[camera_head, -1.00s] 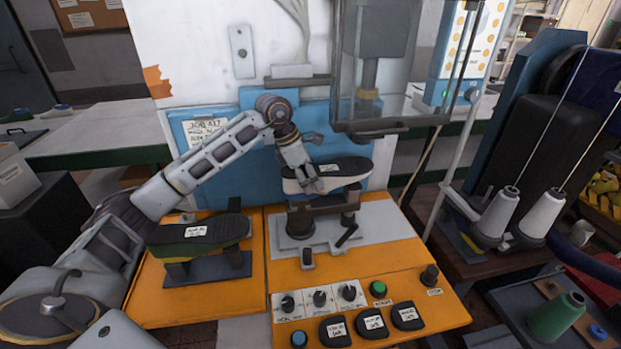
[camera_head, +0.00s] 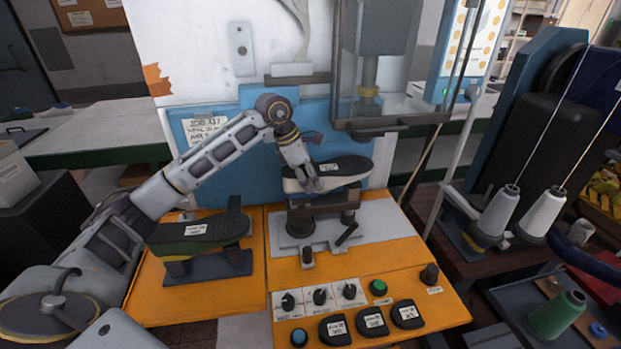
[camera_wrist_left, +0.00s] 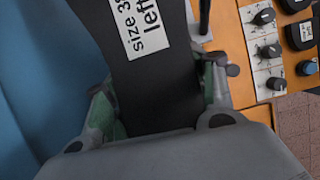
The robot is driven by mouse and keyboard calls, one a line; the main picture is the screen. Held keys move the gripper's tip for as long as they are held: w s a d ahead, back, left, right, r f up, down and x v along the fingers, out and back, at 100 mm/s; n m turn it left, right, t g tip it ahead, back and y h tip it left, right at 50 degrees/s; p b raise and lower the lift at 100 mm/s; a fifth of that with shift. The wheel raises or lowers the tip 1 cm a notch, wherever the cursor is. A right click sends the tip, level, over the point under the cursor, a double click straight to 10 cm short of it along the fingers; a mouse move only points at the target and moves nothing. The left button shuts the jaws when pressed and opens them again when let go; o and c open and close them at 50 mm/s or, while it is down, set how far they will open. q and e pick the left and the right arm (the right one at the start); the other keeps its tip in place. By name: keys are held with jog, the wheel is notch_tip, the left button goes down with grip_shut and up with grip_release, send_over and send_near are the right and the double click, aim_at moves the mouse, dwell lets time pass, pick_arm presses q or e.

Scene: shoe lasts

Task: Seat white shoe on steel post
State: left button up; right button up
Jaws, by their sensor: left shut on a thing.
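The white shoe (camera_head: 296,186) has a black sole turned up, and its pale side shows at the left end. It lies roughly level on top of the steel post (camera_head: 300,222), which hides the joint between them. My left gripper (camera_head: 325,184) is shut on the shoe near its middle. In the left wrist view, the black sole (camera_wrist_left: 155,90) with a white size label (camera_wrist_left: 140,25) runs between the two fingers. Whether the shoe is fully down on the post cannot be told. My right gripper is not in view.
A green shoe (camera_head: 200,240), sole up, rests on a stand at the left of the orange bench (camera_head: 245,300). A clear guard and press head (camera_head: 372,60) hang above and behind the post. Knobs and buttons (camera_head: 320,297) line the front. Thread cones (camera_head: 497,212) stand at the right.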

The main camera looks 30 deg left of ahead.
pick_arm(q)
jog(key=o, duration=1.6)
jog(key=shift+o, duration=1)
jog(key=shift+f, duration=0.1)
